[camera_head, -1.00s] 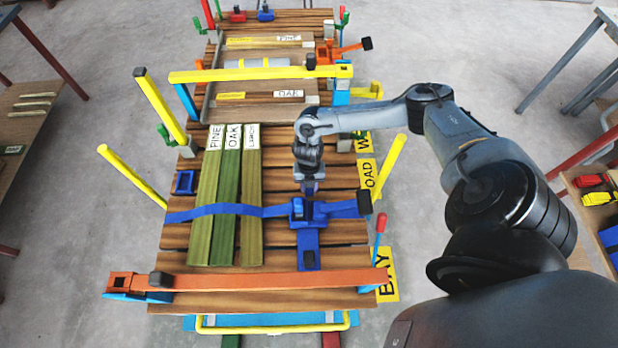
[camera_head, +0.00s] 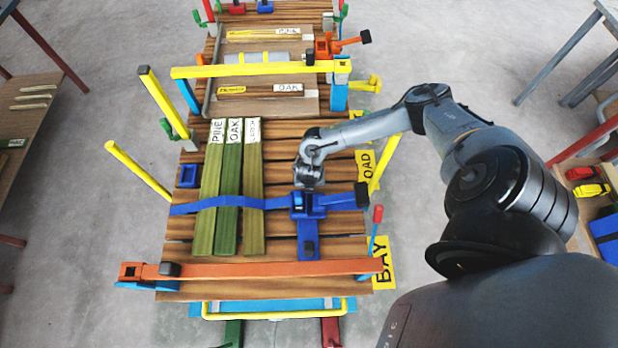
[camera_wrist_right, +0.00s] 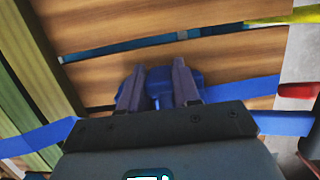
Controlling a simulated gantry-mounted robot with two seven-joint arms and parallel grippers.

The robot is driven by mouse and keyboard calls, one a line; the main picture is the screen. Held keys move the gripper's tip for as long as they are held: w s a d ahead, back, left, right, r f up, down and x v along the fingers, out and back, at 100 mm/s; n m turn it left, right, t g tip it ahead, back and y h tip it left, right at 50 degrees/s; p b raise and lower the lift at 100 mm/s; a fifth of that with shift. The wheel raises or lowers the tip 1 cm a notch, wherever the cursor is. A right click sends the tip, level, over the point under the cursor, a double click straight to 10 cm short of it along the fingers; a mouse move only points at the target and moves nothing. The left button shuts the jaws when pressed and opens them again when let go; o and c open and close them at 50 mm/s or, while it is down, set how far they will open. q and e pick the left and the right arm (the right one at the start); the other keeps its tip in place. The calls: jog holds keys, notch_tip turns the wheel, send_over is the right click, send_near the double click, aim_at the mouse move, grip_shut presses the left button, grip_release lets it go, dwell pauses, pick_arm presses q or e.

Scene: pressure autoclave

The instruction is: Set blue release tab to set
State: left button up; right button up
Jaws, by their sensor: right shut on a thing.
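A blue strap (camera_head: 225,201) runs across three labelled boards to a blue ratchet buckle (camera_head: 306,208) on the right part of the slatted deck. My left gripper is out of view.
An orange bar (camera_head: 270,268) crosses the deck's near end. A yellow bar (camera_head: 255,71) crosses farther back. Yellow posts stand at both sides, one (camera_head: 384,163) close to my right forearm. Bare slats lie between the boards and the buckle.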

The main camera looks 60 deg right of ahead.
aim_at(309, 195)
jog(key=o, duration=1.1)
jog(key=shift+c, duration=0.2)
jog(key=shift+a+r, duration=0.1)
jog(key=shift+r, duration=0.2)
jog(key=p+v, duration=0.3)
jog(key=v, duration=0.7)
jog(key=shift+p, duration=0.3)
